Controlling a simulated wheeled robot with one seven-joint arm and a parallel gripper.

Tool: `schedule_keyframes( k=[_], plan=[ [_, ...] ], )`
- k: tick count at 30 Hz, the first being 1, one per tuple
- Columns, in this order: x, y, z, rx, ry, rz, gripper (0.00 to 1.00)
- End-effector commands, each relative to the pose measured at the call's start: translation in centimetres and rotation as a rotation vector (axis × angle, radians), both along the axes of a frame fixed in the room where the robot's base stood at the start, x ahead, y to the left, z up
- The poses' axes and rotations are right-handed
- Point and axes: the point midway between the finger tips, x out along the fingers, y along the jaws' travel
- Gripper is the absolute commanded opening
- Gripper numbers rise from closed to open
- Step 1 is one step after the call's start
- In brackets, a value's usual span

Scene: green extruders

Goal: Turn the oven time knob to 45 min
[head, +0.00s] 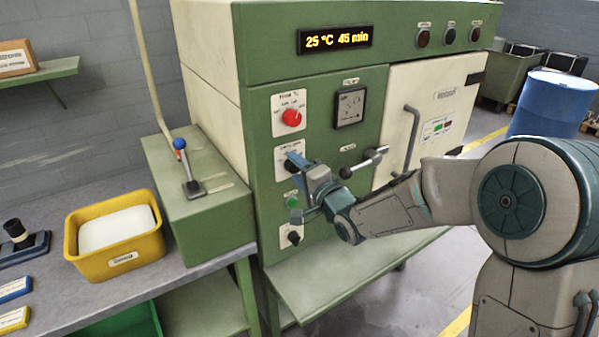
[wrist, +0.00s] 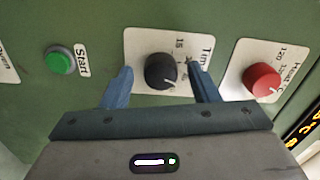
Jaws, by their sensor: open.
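The oven (head: 345,80) is a green machine with a cream door, and its display (head: 335,39) reads 25 °C 45 min. The black time knob (wrist: 162,71) sits on a white dial plate in the wrist view. In the head view its dial plate (head: 289,151) is partly hidden by my gripper. My gripper (head: 290,178) is at the panel in front of the knob. In the wrist view my gripper (wrist: 160,88) is open, with one blue finger on each side of the knob. Small gaps show between the fingers and the knob, so it does not look gripped.
The red heat knob (head: 292,117) is above the time knob, and the green Start button (wrist: 58,61) is below it. A door handle (head: 411,135) and a horizontal lever (head: 364,162) stick out to the right. A yellow bin (head: 116,255) stands at left.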

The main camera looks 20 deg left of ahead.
Motion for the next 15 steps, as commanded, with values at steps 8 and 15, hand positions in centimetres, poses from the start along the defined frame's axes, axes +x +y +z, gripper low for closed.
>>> schedule_keyframes(
  k=[8, 15],
  plan=[
    [-1.5, -1.9, 0.0, -0.002, -0.003, -0.002, 0.55],
    [-4.9, -5.8, 0.0, -0.002, -0.002, -0.003, 0.55]
  ],
)
